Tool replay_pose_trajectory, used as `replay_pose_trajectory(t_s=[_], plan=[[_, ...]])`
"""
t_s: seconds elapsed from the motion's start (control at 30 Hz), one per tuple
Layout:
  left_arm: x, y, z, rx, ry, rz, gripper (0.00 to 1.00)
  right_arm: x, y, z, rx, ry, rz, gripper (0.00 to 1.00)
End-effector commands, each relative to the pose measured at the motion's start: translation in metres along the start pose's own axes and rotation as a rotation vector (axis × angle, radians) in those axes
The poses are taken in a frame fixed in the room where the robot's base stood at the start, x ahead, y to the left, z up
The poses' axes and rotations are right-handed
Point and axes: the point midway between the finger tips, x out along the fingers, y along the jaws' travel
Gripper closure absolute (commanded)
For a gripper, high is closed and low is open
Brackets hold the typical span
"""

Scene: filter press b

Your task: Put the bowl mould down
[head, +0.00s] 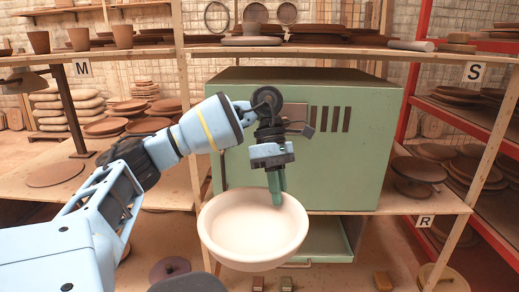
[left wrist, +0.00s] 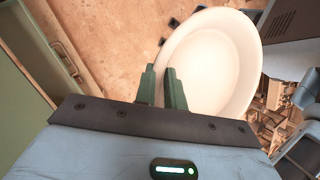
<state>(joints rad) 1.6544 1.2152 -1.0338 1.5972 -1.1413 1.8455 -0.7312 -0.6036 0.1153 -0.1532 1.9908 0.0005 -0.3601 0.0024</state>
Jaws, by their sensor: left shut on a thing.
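The bowl mould (head: 250,225) is a wide, pale cream bowl with its open side up in the head view. My left gripper (head: 277,198) comes down over its far right rim, with green fingers shut on the bowl wall. The bowl hangs in front of the green cabinet. In the left wrist view the bowl mould (left wrist: 222,70) extends up and right from the fingers of my left gripper (left wrist: 163,90), one finger inside the wall and one outside. The right gripper is not in view.
A green cabinet (head: 350,160) stands behind the bowl, with a green tray-like part (head: 325,240) below it. Wooden shelves (head: 440,205) hold stacked discs at both sides. Small blocks (head: 383,280) lie low in front. A red rack (head: 412,75) stands at right.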

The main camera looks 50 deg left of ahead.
Motion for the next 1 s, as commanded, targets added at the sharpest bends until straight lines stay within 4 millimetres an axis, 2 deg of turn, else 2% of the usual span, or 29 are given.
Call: replay_pose_trajectory(t_s=[0.03,0.2,0.5,0.63,0.8,1.0], plan=[[0.015,0.004,0.016,0.109,0.033,-0.044,1.0,0.0,-0.001,-0.001,0.002,0.003,0.0,0.64],[0.065,0.012,0.052,0.478,0.158,-0.197,1.0,0.0,-0.002,-0.002,0.007,0.003,0.001,0.64],[0.139,0.011,0.1,1.121,0.374,-0.464,1.0,0.0,-0.002,-0.001,0.007,0.002,0.0,0.64],[0.161,0.01,0.112,1.373,0.457,-0.567,1.0,0.0,-0.002,0.0,0.007,-0.001,0.0,0.64],[0.179,0.009,0.12,1.612,0.534,-0.666,1.0,-0.001,-0.001,0.003,0.005,-0.006,0.0,0.64],[0.187,0.009,0.122,1.735,0.569,-0.715,1.0,-0.001,-0.001,0.004,0.001,-0.009,-0.001,0.64]])
